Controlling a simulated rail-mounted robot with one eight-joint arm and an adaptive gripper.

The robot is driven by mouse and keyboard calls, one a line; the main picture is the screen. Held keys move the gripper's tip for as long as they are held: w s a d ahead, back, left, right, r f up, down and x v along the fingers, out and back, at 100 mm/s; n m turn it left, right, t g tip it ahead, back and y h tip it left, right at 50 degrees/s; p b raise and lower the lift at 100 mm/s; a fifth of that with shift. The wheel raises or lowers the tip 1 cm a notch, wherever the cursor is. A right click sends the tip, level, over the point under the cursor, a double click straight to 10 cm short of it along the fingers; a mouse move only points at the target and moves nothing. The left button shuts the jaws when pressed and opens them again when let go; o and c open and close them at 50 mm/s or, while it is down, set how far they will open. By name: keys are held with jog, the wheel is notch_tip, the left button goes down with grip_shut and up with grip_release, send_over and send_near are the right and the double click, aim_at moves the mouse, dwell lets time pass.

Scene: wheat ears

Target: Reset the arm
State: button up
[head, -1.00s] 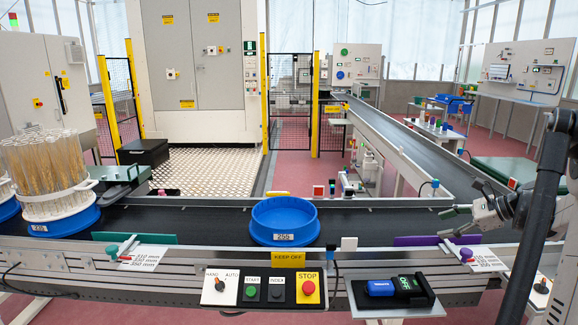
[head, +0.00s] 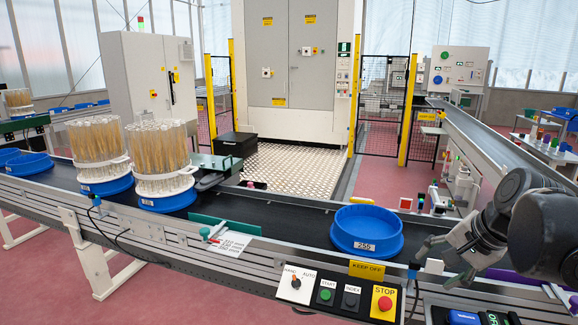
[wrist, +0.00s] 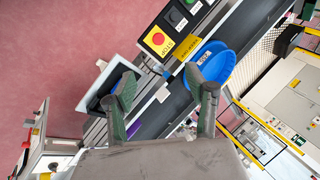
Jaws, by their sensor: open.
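My gripper (head: 432,266) is at the right of the head view, just right of the empty blue round tray labelled 255 (head: 367,249). Its fingers are spread and nothing shows between them. In the wrist view my gripper (wrist: 165,98) also stands open, with the belt edge and part of a control panel beyond the fingers. The blue tray (wrist: 214,75) lies beyond the right finger there. I cannot tell the exact height of the fingers above the conveyor.
The black conveyor belt (head: 280,214) runs across the front. Two blue trays with clear containers of wheat ears (head: 163,150) stand at its left. The control panel with a red stop button (head: 384,303) sits on the front edge. Yellow posts (head: 408,110) stand behind.

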jog(key=s+a+f+n+t+h, duration=0.1)
jog(key=s+a+f+n, duration=0.2)
jog(key=s+a+n, duration=0.7)
jog(key=shift+s+a+n+h+p, duration=0.3)
jog(key=shift+s+a+h+p, duration=0.1)
jog(key=shift+s, duration=0.55)
dwell(1.7)
